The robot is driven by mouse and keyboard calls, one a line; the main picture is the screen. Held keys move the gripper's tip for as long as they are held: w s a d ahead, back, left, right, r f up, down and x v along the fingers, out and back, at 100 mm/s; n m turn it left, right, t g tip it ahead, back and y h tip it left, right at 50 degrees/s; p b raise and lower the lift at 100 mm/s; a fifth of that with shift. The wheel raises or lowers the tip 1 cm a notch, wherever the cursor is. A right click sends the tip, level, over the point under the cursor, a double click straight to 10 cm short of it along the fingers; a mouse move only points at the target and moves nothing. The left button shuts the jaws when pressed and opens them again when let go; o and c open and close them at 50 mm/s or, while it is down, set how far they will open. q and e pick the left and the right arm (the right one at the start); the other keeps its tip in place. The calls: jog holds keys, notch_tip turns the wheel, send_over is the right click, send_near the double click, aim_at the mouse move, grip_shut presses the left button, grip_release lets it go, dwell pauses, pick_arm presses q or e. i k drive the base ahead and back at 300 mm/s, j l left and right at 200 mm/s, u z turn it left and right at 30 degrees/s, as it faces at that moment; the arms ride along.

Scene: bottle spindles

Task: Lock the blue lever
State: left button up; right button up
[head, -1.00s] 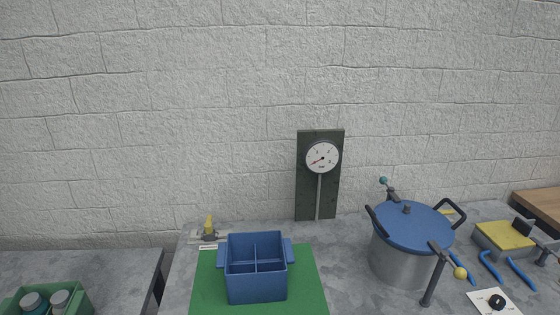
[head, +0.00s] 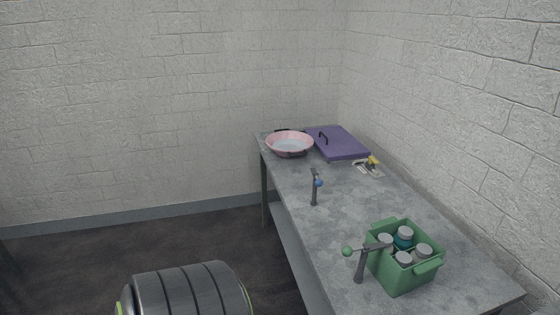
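The lever has a small blue ball knob (head: 319,183) beside the post's upper part. The lever arm is short in this view, and I cannot tell whether it is locked. Neither of my grippers is in view.
A post with a green-ball lever (head: 347,251) stands nearer, beside a green crate (head: 407,283) of several bottles. A pink basin (head: 289,146), purple lid (head: 338,143) and yellow-handled clamp (head: 372,162) lie farther back. The grey table (head: 355,215) is clear between.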

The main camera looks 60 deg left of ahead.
aim_at(318, 183)
jog(key=u, duration=1.7)
jog(key=i+j, duration=0.15)
jog(key=j, duration=0.25)
jog(key=i+j+z, duration=0.1)
jog(key=j, duration=0.25)
jog(key=i+j, duration=0.2)
jog(key=j, duration=0.2)
jog(key=i+j+z, duration=0.1)
jog(key=j, duration=0.3)
jog(key=i+j, duration=0.2)
jog(key=j, duration=0.2)
jog(key=i+j+z, duration=0.1)
jog(key=j, duration=0.3)
